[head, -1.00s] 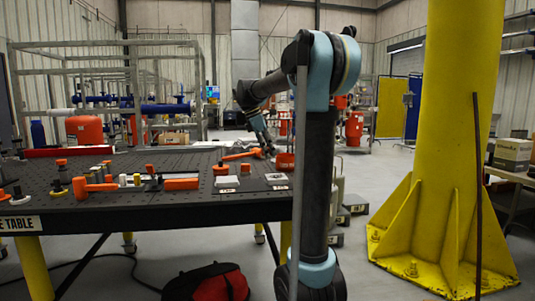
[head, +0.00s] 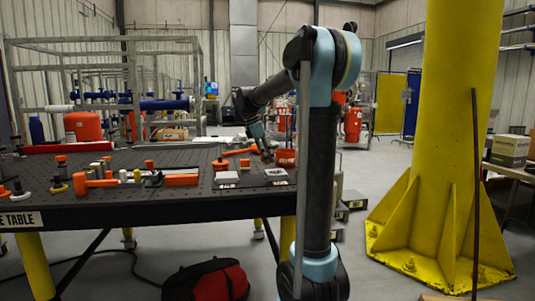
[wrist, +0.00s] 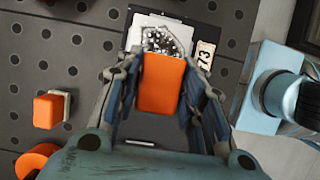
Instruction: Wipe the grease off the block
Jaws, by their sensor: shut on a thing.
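My gripper (wrist: 162,95) is shut on an orange block-shaped piece (wrist: 162,82) in the wrist view. Just beyond the piece, a silvery block (wrist: 166,42) with dark speckled marks, perhaps grease, lies on a white patch. The orange piece hides its near edge; whether they touch I cannot tell. In the head view, my gripper (head: 266,154) is low over the right end of the black table (head: 120,212). The speckled block (head: 275,172) shows there beside it, small.
A pale block (head: 228,178) sits left of the speckled one. An orange-topped piece (wrist: 51,109) stands left of my gripper. Several orange and black fixtures crowd the table's left part. A yellow column (head: 450,150) stands to the right.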

